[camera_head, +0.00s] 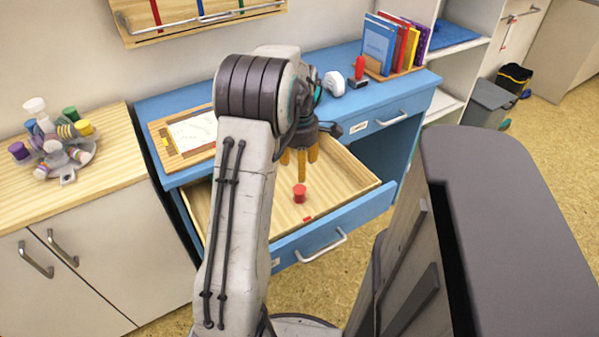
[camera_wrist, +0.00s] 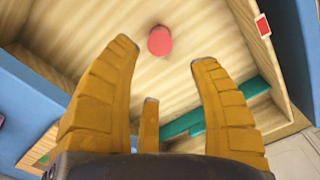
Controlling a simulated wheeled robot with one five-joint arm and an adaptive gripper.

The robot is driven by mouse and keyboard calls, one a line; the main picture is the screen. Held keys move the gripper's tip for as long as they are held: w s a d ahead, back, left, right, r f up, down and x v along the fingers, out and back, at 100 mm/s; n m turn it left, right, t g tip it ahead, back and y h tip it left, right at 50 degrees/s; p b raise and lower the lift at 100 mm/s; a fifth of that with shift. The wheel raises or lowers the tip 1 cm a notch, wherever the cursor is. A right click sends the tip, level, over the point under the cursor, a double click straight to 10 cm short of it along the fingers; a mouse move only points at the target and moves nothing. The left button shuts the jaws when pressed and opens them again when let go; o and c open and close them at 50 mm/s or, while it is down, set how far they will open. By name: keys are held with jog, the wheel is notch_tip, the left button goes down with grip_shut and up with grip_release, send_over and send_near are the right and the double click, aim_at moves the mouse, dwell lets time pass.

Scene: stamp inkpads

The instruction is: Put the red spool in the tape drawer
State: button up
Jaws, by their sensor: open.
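The red spool (camera_head: 299,193) stands in the open wooden drawer (camera_head: 345,188) of the blue desk. In the wrist view the spool (camera_wrist: 160,40) rests on the pale drawer floor, apart from the fingers. My gripper (camera_head: 300,158) is above the drawer, over and slightly behind the spool. Its yellow fingers (camera_wrist: 165,65) are spread open with nothing between them. The drawer front carries a small red tag and a metal handle. A teal strip (camera_wrist: 218,112) shows in the wrist view, partly behind a finger.
A carousel of spools (camera_head: 58,140) stands on the wooden cabinet at left. A clipboard-like board (camera_head: 188,135) lies on the desk's left side. Books in a rack (camera_head: 393,48), a red item (camera_head: 360,68) and a white item (camera_head: 334,84) stand at the desk's back right.

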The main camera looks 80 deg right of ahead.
jog(key=shift+r, duration=0.95)
jog(key=w+a+r+m, duration=0.1)
jog(key=w+a+r, duration=0.3)
jog(key=w+a, duration=0.65)
jog(key=w+a+r, duration=0.3)
jog(key=w+a, duration=0.5)
jog(key=w, duration=0.5)
jog(key=w+a+r+t, duration=0.1)
jog(key=w+a+r, duration=0.15)
jog(key=a, duration=1.05)
jog(key=s+a+f+m, duration=0.1)
jog(key=s+a, duration=0.1)
jog(key=a, duration=0.5)
jog(key=s+a+f+t, duration=0.1)
jog(key=s+a, duration=0.2)
jog(key=a, duration=0.4)
jog(key=shift+s+f+m, duration=0.15)
jog(key=shift+f+m, duration=0.1)
jog(key=shift+m, duration=0.15)
